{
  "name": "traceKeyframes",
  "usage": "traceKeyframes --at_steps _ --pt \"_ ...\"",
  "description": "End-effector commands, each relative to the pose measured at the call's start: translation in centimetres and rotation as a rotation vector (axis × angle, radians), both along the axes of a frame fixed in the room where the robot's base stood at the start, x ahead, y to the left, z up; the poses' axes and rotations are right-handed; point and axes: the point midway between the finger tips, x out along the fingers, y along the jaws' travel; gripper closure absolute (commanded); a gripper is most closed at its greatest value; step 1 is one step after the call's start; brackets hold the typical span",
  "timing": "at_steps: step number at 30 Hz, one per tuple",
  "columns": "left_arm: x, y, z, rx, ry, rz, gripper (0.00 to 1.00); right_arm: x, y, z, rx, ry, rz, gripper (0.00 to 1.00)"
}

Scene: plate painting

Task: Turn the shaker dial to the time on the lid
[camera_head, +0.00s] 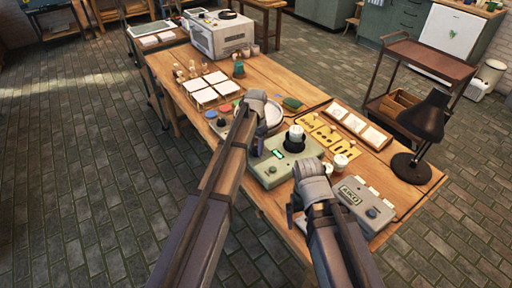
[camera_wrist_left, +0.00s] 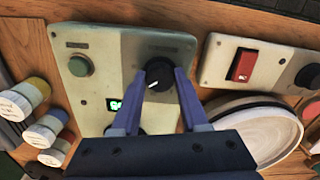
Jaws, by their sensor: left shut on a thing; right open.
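The shaker (camera_head: 268,178) is a pale green box with a lit green display (camera_head: 278,153) and a white-topped jar (camera_head: 296,132) on a dark holder. In the left wrist view, a pale panel carries a black dial (camera_wrist_left: 158,70) with a white pointer mark, a green button (camera_wrist_left: 79,65) and a lit display (camera_wrist_left: 115,104), partly covered by my finger. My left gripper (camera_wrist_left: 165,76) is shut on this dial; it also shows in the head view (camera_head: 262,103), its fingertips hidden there. My right gripper (camera_head: 313,180) is open beside the shaker's right end. The lid's marking is too small to read.
A grey box (camera_head: 365,205) with a dark knob stands at the right front. A black lamp (camera_head: 425,125) stands at the right end. Yellow stencils (camera_head: 325,133) lie behind. In the left wrist view, jars (camera_wrist_left: 40,130) stand left and a round white plate (camera_wrist_left: 270,130) right.

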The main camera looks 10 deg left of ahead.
Motion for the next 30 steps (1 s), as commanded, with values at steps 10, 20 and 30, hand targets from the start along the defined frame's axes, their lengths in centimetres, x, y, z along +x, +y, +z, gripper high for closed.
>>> traceKeyframes --at_steps 10,20,30 --pt "-0.01 0.00 0.00 0.000 0.000 -0.006 1.00 0.00 0.00 0.00 0.000 0.000 0.000 0.00" --pt "-0.01 0.00 0.00 0.000 0.000 -0.005 0.29 0.00 0.00 0.00 0.000 0.000 0.000 0.00" --pt "0.00 0.00 0.13 0.000 0.000 -0.005 0.26 0.00 0.00 0.13 0.000 0.000 0.000 0.00"
